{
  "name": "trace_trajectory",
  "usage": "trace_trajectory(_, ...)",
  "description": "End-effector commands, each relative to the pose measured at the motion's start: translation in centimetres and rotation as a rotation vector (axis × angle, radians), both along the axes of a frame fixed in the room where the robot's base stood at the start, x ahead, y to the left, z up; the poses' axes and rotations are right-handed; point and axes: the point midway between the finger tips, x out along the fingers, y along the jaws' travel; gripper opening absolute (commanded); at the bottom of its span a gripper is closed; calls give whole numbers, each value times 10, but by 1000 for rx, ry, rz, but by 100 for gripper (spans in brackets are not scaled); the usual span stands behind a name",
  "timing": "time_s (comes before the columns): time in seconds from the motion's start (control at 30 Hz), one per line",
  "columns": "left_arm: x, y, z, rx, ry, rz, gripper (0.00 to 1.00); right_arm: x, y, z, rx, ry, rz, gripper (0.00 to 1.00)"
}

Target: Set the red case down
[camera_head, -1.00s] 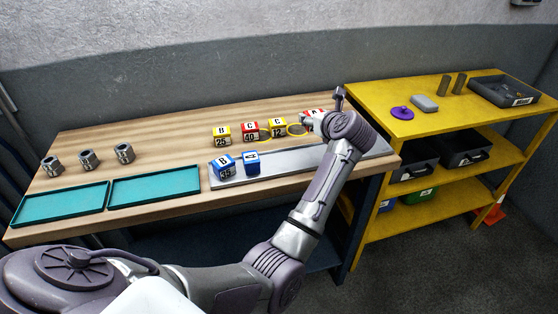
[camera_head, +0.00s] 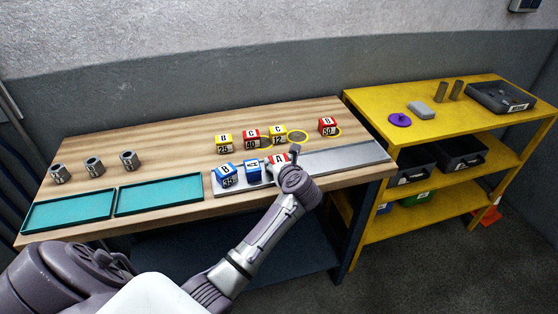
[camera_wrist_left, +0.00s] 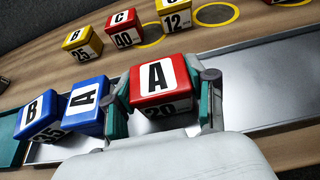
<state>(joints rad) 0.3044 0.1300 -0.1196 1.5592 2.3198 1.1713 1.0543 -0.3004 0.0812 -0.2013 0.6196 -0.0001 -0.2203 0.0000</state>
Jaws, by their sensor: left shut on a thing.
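The red case (camera_wrist_left: 152,79) shows a letter A on top and the number 20 on its front. My left gripper (camera_wrist_left: 162,95) is shut on it, with one finger on each side. In the head view the red case (camera_head: 278,159) is mostly behind my wrist, over the grey metal tray (camera_head: 345,158), right of two blue cases. In the left wrist view the nearest blue case (camera_wrist_left: 86,101), marked A, is close beside the left finger. Whether the red case touches the tray is unclear. My right gripper is not in view.
Another blue case (camera_head: 225,173), marked B, stands at the tray's left end. Yellow and red cases stand behind, with yellow rings on the wood, one empty (camera_head: 298,137). A red B case (camera_head: 327,125) is at right. The tray's right part is bare.

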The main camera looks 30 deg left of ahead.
Motion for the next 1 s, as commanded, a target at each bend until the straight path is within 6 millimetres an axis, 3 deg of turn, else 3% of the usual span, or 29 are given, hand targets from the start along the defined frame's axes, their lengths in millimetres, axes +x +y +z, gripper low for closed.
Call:
trace_trajectory(0.27, 0, -1, -3, -1, -1, -1, 15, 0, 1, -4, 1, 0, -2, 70)
trace_trajectory(0.3, 0, -1, -3, -1, -1, -1, 59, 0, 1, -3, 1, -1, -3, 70)
trace_trajectory(0.37, 0, -1, -3, -1, -1, -1, 66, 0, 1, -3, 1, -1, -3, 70)
trace_trajectory(0.73, -1, -2, 2, 0, 0, -1, 66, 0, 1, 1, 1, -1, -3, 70)
trace_trajectory(1.0, -30, -38, 17, -6, -2, -2, 66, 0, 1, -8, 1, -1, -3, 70)
